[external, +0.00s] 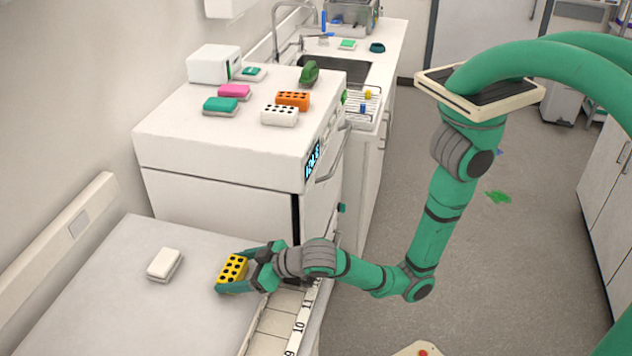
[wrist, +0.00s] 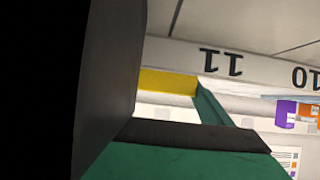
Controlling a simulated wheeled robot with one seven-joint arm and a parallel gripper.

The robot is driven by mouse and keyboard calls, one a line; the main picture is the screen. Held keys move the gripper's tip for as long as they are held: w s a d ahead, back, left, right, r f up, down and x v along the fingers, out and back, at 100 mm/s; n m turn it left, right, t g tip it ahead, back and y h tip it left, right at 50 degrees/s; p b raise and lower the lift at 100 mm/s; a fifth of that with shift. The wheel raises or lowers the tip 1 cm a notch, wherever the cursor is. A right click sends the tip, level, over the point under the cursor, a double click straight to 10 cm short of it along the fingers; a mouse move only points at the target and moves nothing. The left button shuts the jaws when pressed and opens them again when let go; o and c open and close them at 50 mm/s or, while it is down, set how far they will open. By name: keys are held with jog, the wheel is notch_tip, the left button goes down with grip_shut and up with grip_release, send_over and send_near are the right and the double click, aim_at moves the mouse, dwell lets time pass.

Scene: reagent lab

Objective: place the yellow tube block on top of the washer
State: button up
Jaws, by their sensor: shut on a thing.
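The yellow tube block (external: 233,268) with dark holes is at the right edge of the grey counter in the external view. My gripper (external: 236,273) is shut on it, with a green finger on each side. In the wrist view a strip of the yellow block (wrist: 168,82) shows beside a green finger (wrist: 213,105); the rest is hidden. I cannot tell whether the block touches the counter. The washer (external: 240,140) is the white box-shaped machine behind, with a lit display on its front and a flat white top.
The washer top holds an orange block (external: 293,100), a white block (external: 280,115), pink (external: 235,91) and teal (external: 220,106) items, a green item (external: 309,73) and a white box (external: 214,64). Its front left top is clear. A white item (external: 164,264) lies on the grey counter (external: 110,300).

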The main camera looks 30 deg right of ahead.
jog(key=shift+f, duration=0.1)
jog(key=o, duration=1.1)
jog(key=shift+o, duration=0.2)
jog(key=shift+f, duration=0.1)
jog(key=shift+o, duration=0.4)
jog(key=v, duration=1.1)
jog(key=shift+w+d+f, duration=0.1)
jog(key=shift+w, duration=0.05)
